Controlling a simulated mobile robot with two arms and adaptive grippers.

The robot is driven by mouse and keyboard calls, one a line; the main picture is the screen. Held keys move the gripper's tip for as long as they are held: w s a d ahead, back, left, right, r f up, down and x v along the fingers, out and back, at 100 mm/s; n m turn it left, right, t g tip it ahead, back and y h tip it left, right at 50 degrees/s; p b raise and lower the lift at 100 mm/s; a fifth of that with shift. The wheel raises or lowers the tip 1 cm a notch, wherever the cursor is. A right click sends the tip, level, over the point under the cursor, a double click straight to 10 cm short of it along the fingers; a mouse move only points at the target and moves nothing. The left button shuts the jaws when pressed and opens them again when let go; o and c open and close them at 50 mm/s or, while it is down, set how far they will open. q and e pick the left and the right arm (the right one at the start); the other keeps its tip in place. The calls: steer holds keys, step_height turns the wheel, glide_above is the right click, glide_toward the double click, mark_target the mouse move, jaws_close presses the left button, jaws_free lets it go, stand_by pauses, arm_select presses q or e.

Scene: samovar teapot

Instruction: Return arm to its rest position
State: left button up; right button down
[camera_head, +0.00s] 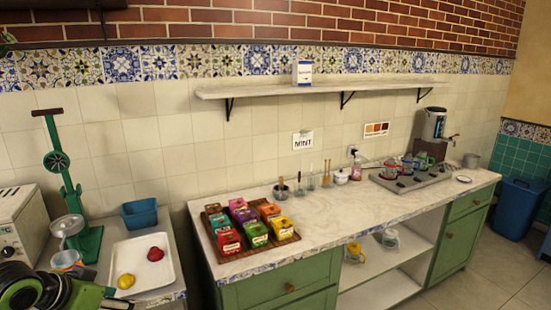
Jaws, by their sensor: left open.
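My left arm, dark with green parts, is folded in at the bottom left corner. My left gripper (108,300) is at its end, small and partly cut off by the lower picture edge. It is open, and I see nothing held in it. It is just below the white tray with the lemon (126,281) and the red fruit (155,254). My right gripper is not in view. The samovar (434,124) stands at the far right end of the counter, behind a grey tray (440,178) with several small teapots or cups.
A green hand juicer (75,190) and a blue tub (140,213) stand behind the white tray (165,274). Colourful tea boxes fill a wooden tray (293,237) on the marble counter (345,220). A shelf (300,90) hangs above. Open floor (470,280) lies at right.

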arm_select(q)
steer(key=s+a+f+n+y, duration=0.1)
steer(key=a+f+n, duration=0.15)
steer(key=f, duration=1.35)
steer(key=s+a+f+n+y, duration=0.15)
steer(key=a+f, duration=0.25)
steer(key=f, duration=1.2)
steer(key=s+d+f+g, duration=0.2)
steer(key=s+f, duration=0.7)
steer(key=s+d+f+g, duration=0.1)
steer(key=s+d+f, duration=0.1)
steer(key=s+f, duration=0.75)
steer(key=s+d+f+m+g, duration=0.1)
steer(key=s+d+f, duration=0.3)
steer(key=s, duration=0.5)
steer(key=s+d+f+g, duration=0.1)
steer(key=s+d+f, duration=0.3)
steer(key=s, duration=0.5)
steer(key=s+d+f+m+g, duration=0.1)
steer(key=s+d+f, duration=0.3)
steer(key=s, duration=0.6)
steer(key=d+b, duration=0.1)
steer(key=d, duration=0.1)
steer(key=shift+d+m+g, duration=0.3)
steer(key=shift+d+g, duration=0.1)
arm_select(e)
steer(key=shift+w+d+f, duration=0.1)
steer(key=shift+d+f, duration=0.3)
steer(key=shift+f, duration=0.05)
